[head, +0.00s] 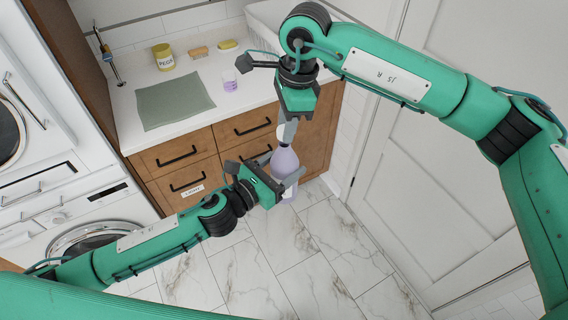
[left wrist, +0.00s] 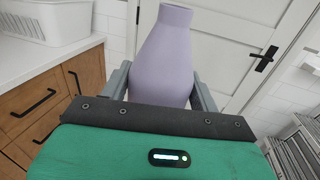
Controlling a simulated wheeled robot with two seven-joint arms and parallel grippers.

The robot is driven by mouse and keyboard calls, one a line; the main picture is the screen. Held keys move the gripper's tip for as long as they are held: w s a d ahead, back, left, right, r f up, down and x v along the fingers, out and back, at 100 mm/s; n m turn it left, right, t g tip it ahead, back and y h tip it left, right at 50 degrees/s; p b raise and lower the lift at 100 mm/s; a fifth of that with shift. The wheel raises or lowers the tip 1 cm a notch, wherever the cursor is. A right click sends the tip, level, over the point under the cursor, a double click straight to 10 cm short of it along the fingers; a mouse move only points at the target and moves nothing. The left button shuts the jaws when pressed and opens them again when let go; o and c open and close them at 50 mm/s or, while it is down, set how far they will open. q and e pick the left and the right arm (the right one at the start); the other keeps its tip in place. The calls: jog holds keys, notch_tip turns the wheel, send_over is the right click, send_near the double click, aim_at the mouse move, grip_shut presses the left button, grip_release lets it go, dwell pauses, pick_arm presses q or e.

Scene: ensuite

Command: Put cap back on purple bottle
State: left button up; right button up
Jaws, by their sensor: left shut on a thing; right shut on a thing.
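The purple bottle (head: 285,162) is upright in front of the drawers, held above the floor. My left gripper (head: 284,182) is shut around its body. In the left wrist view the bottle (left wrist: 165,55) stands between the two fingers, its narrow neck at the top edge with no cap on the part that shows. My right gripper (head: 287,130) points down just above the bottle neck and is shut on a small whitish cap (head: 285,134), mostly hidden by the fingers. Whether the cap touches the neck I cannot tell.
The white counter (head: 130,113) behind carries a grey-green mat (head: 175,101), a yellow jar (head: 163,57), a small purple-filled cup (head: 230,80), a sponge (head: 228,44) and a brown block (head: 198,52). Wooden drawers (head: 222,140) stand close behind the bottle. The marble floor (head: 320,260) below is clear.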

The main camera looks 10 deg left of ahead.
aim_at(285, 161)
jog(key=shift+f, duration=0.35)
dwell(0.6)
jog(key=shift+f, duration=0.85)
jog(key=shift+f, duration=0.55)
